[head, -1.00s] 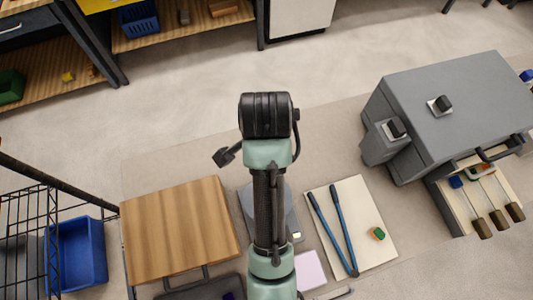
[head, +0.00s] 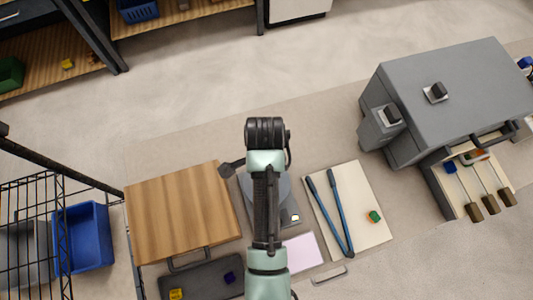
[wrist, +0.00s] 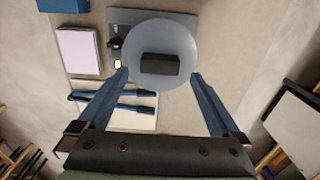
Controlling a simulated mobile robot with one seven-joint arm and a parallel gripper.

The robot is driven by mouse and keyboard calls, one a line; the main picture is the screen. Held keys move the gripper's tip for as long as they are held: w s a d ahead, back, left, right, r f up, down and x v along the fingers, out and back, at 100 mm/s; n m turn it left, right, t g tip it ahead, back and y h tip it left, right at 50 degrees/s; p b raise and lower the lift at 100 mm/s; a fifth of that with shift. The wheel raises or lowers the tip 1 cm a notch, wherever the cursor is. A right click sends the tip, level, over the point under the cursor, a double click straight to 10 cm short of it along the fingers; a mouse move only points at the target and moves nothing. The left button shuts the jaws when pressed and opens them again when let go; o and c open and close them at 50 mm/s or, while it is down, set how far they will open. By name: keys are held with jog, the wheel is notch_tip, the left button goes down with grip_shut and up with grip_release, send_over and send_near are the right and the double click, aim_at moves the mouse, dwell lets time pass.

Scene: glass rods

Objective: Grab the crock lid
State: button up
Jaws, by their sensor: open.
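The crock lid (wrist: 182,38) is a round grey-blue disc with a dark block handle (wrist: 160,66) in the wrist view. In the head view, part of the grey disc (head: 286,190) shows behind my arm, which hides its middle. My gripper (wrist: 159,76) is open and empty. Its two blue fingers point toward the lid, one on each side of the handle in the wrist view. I cannot tell the remaining distance to the lid. The disc lies over a dark grey device (wrist: 124,18); what bears it underneath is hidden.
A cream board (head: 370,235) holds two long blue-handled rods and a small green piece. A pink pad (head: 303,254) and a wooden board (head: 180,215) lie nearby. A large grey box (head: 450,90) stands right, a blue bin (head: 84,237) left.

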jog(key=shift+d+f+p, duration=0.1)
jog(key=shift+f+p, duration=0.55)
jog(key=shift+f, duration=1.6)
jog(key=c, duration=1.4)
